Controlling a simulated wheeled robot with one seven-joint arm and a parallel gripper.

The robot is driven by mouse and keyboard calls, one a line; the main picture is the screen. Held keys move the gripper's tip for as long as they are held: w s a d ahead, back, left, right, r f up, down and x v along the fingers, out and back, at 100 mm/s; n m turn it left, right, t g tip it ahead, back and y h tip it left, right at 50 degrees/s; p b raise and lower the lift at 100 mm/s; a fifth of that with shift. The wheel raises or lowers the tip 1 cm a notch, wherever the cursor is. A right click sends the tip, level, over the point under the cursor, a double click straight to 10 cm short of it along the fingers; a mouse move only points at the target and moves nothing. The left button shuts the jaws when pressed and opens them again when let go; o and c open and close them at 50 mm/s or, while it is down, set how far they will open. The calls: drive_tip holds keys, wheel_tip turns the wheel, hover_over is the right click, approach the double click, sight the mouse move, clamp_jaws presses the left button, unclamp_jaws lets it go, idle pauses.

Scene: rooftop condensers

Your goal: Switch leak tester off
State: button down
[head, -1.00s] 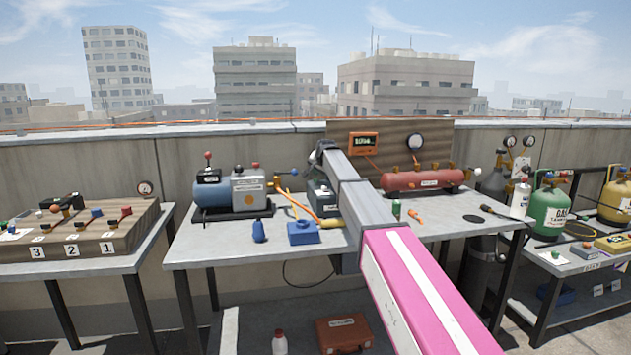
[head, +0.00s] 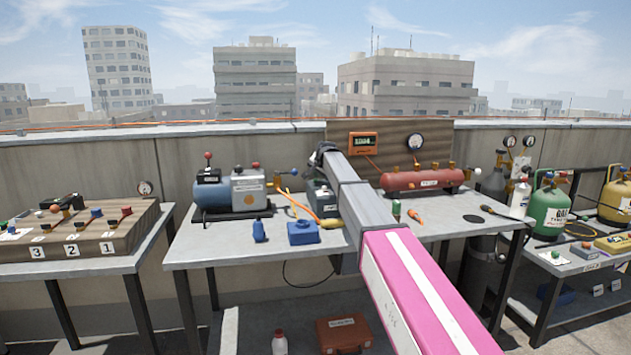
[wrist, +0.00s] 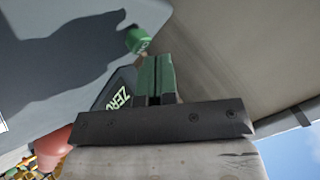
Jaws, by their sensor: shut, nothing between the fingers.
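A dark box (head: 322,200) stands on the middle table, partly hidden behind my arm; I cannot tell for sure that it is the leak tester. In the wrist view a dark panel marked ZERO (wrist: 120,92) lies just left of my gripper (wrist: 156,62). A round green cap (wrist: 138,40) with writing on it is just beyond the fingertips, slightly left. The fingers are shut together and hold nothing. I cannot tell whether they touch the cap. No switch marking is readable.
An orange display (head: 364,143) and a gauge (head: 415,143) are on the backboard above a red tank (head: 422,179). A blue compressor (head: 212,192), a blue box (head: 303,232) and a blue bottle (head: 259,231) stand to the left.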

drive_tip(key=shift+f, duration=0.5)
idle(0.8)
drive_tip(key=shift+r, duration=0.95)
drive_tip(key=shift+r, duration=2.45)
drive_tip(key=shift+s, duration=0.1)
